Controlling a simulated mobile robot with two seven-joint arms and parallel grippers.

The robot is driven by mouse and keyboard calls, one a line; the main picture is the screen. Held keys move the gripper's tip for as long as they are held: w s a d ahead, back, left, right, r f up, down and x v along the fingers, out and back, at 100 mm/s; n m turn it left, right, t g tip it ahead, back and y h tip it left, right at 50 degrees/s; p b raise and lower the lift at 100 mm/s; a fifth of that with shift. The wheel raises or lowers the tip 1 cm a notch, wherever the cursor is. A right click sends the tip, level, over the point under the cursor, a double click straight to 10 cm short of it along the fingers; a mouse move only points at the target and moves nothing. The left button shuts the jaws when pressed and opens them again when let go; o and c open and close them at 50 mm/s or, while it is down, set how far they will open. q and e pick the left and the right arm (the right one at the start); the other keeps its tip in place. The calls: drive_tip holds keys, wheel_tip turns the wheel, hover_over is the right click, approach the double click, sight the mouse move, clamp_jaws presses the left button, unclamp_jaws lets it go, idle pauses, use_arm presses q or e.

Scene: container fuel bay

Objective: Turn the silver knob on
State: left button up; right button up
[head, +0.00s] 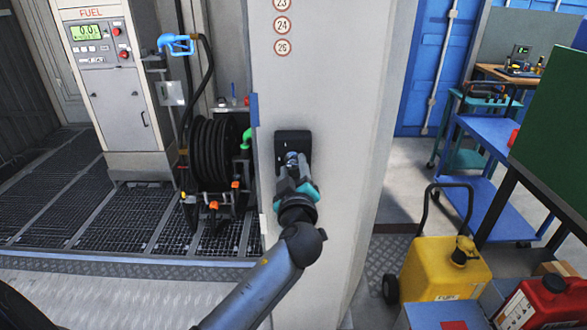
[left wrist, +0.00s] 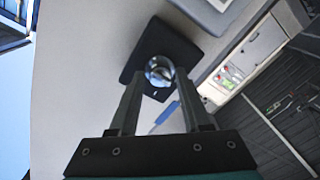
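The round silver knob (left wrist: 160,70) sits on a black square plate (left wrist: 183,50) fixed to the pale pillar. In the head view the black plate (head: 293,139) shows on the pillar's front face, with the knob largely hidden by my gripper. My left gripper (head: 292,165) is right at the plate. In the left wrist view the two fingers of my left gripper (left wrist: 161,75) stand apart, one on each side of the knob. Their tips look very close to its edges; I cannot tell whether they touch it. My right gripper is in neither view.
Left of the pillar (head: 330,60) are a hose reel (head: 213,148) and a fuel dispenser (head: 112,90) with a blue nozzle (head: 176,43). At right are a yellow fuel can (head: 435,272), a red can (head: 545,305) and a blue cart (head: 487,133).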

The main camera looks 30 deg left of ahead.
use_arm(q)
clamp_jaws()
drive_tip(key=shift+m, duration=0.3)
drive_tip(key=shift+f+m+b, duration=0.1)
drive_tip(key=shift+m+b, duration=0.45)
drive_tip(key=shift+m, duration=0.35)
drive_tip(key=m, duration=0.2)
drive_tip(key=shift+m, duration=0.3)
drive_tip(key=m, duration=0.3)
drive_tip(key=shift+m, duration=0.4)
drive_tip(key=shift+m+t, duration=0.4)
drive_tip(key=shift+m, duration=1.2)
drive_tip(key=shift+o, duration=1.8)
unclamp_jaws()
